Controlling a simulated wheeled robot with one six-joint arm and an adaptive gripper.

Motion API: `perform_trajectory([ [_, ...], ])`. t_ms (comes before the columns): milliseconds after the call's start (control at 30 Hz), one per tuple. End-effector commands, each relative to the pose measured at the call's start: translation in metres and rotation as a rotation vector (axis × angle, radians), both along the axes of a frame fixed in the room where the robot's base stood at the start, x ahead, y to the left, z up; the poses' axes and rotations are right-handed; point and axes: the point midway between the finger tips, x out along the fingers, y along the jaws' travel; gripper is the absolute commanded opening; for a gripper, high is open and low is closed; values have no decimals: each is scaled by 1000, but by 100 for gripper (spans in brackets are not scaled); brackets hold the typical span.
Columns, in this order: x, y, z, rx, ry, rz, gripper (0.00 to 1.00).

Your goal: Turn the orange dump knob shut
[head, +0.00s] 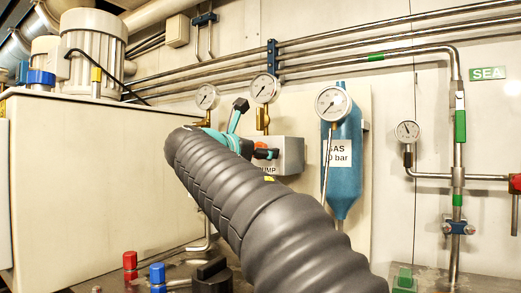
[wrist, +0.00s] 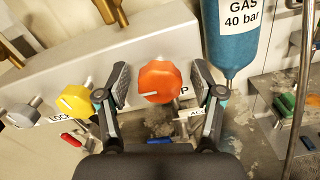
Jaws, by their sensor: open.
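The orange dump knob (wrist: 161,79) is in the middle of the wrist view, on a grey box. A white mark on its face runs roughly sideways in the picture. My gripper (wrist: 160,84) is open, with one dark finger on each side of the knob and a visible gap on both sides. In the head view, a small part of the orange knob (head: 272,153) shows behind my gripper (head: 246,127), above a partly hidden label ending in "UMP". My arm and gripper hide the rest of it.
A yellow knob (wrist: 75,101) and a grey knob (wrist: 22,112) are left of the orange one. The blue gas cylinder (wrist: 229,38) stands close on the right; it also shows in the head view (head: 342,165). Pressure gauges and steel pipes line the wall.

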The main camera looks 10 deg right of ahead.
Motion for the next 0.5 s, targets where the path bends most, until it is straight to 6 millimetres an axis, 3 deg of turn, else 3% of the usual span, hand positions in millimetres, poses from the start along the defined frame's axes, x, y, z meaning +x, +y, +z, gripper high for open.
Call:
perform_trajectory([
  [333,3,-2,0,0,1,1,67],
  [500,3,-2,-1,0,1,0,25],
])
